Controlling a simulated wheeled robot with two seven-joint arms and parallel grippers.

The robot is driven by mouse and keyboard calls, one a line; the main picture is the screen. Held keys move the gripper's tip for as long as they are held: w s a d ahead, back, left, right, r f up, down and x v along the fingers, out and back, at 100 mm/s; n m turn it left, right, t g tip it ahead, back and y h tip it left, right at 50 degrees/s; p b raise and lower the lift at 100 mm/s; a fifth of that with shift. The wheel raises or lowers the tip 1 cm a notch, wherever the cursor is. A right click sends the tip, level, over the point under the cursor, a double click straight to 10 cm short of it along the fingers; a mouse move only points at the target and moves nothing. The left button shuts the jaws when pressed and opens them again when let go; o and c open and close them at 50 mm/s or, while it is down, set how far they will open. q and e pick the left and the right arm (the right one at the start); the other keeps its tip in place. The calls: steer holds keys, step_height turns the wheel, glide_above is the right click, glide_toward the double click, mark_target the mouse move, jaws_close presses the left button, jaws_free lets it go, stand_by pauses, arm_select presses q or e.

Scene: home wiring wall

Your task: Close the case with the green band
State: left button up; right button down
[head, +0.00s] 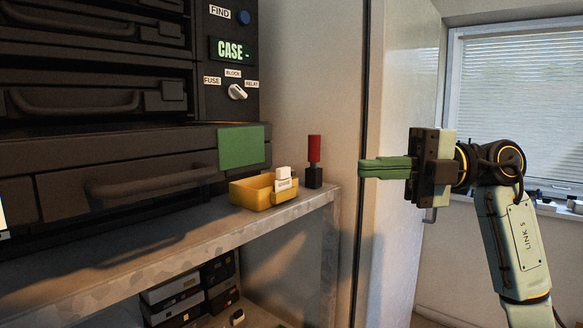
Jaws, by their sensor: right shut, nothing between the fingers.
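The case with the green band (130,175) is a large dark case with a handle, lying at the bottom of the stack on the metal shelf. The green band (241,147) is on its right part. From this angle I cannot tell whether its lid is fully shut. My right gripper (364,168) has green fingers pressed together, pointing left. It is empty and in front of the pale panel, to the right of the case and apart from it. My left gripper is not in view.
A yellow tray (250,192) with a white block (284,178) stands at the case's right front. A red-handled tool in a black block (314,168) is beside it. The metal shelf edge (200,243) runs below. A control panel (232,50) reading "CASE" is above.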

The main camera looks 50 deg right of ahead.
mark_target(263, 166)
steer(key=x, duration=0.3)
steer(key=w+d+p+x, duration=0.1)
steer(key=x, duration=0.3)
steer(key=p+x, duration=0.1)
steer(key=x, duration=0.3)
steer(key=shift+w, duration=0.35)
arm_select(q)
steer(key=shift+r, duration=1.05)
arm_select(e)
steer(key=shift+w, duration=0.55)
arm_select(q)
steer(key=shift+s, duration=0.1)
arm_select(e)
steer(key=shift+w, duration=0.1)
